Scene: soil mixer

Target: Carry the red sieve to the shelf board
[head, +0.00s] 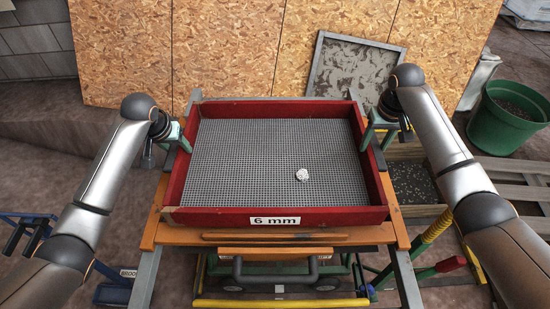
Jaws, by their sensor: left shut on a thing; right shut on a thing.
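The red sieve (278,217) is a shallow rectangular box with a grey mesh floor and a "6 mm" label on its near wall. It sits over the orange wooden frame of the mixer stand (225,236); I cannot tell whether it is lifted off it. A small whitish lump (302,174) lies on the mesh. My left gripper (183,141) is shut on the sieve's left wall. My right gripper (366,138) is shut on its right wall. The fingertips are partly hidden at the walls. I cannot make out a shelf board for certain.
Chipboard panels (228,48) stand upright behind the sieve, with a grey-framed screen (352,70) leaning on them. A green bucket (508,117) stands at the right, near a wooden box of dark grit (414,183) and pallet slats (515,168). Blue racks are at the lower left.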

